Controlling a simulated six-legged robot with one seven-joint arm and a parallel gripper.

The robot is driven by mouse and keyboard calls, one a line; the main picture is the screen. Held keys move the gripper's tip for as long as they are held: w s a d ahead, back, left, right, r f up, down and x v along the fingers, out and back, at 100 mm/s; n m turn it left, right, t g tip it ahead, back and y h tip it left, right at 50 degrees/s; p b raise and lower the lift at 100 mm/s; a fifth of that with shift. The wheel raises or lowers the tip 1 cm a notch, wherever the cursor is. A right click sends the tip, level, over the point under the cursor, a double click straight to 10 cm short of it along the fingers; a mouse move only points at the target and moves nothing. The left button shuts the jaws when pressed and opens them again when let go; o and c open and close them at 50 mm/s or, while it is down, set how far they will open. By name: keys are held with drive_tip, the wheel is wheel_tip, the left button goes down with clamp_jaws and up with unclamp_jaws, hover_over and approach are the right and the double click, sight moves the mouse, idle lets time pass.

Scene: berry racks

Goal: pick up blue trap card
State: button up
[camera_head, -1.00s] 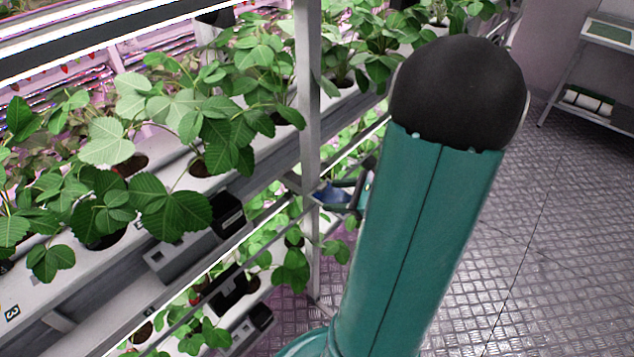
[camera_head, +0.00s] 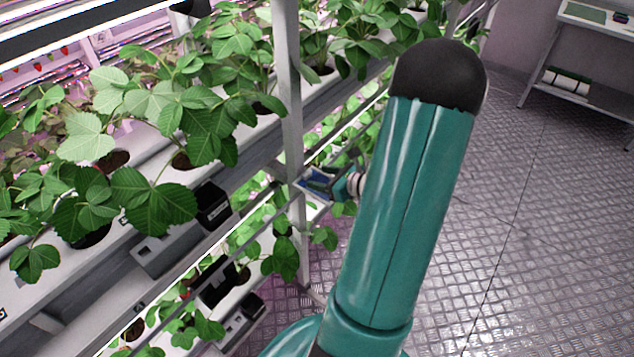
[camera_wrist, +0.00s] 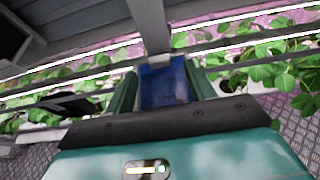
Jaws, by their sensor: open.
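The blue trap card (camera_wrist: 163,88) hangs at the grey rack post in the wrist view, with a small pale piece at its top edge. It lies between the two green fingers of my gripper (camera_wrist: 163,82), with a finger on either side. The gripper is open, and I cannot tell whether either finger touches the card. In the head view the blue card (camera_head: 317,181) shows small beside the post, with my gripper (camera_head: 328,182) around it, partly hidden behind my teal arm.
A rack post (camera_head: 287,90) stands right by the card. Strawberry plants (camera_head: 150,195) fill the white troughs on the left. Dark boxes (camera_head: 212,205) sit along the trough edge. The metal floor (camera_head: 530,220) on the right is clear up to a white table (camera_head: 600,22).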

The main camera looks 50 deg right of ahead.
sight(308, 173)
drive_tip(key=x, duration=0.4)
drive_tip(key=shift+w+r, duration=0.1)
drive_tip(key=shift+r, duration=0.05)
drive_tip(key=c, duration=1)
drive_tip(key=shift+r, duration=0.1)
drive_tip(key=shift+c, duration=0.2)
drive_tip(key=shift+r, duration=0.4)
wheel_tip(308, 173, up, 6)
drive_tip(key=shift+f, duration=0.1)
drive_tip(key=s+d, duration=0.1)
drive_tip(key=s, duration=1.8)
drive_tip(key=shift+d, duration=0.25)
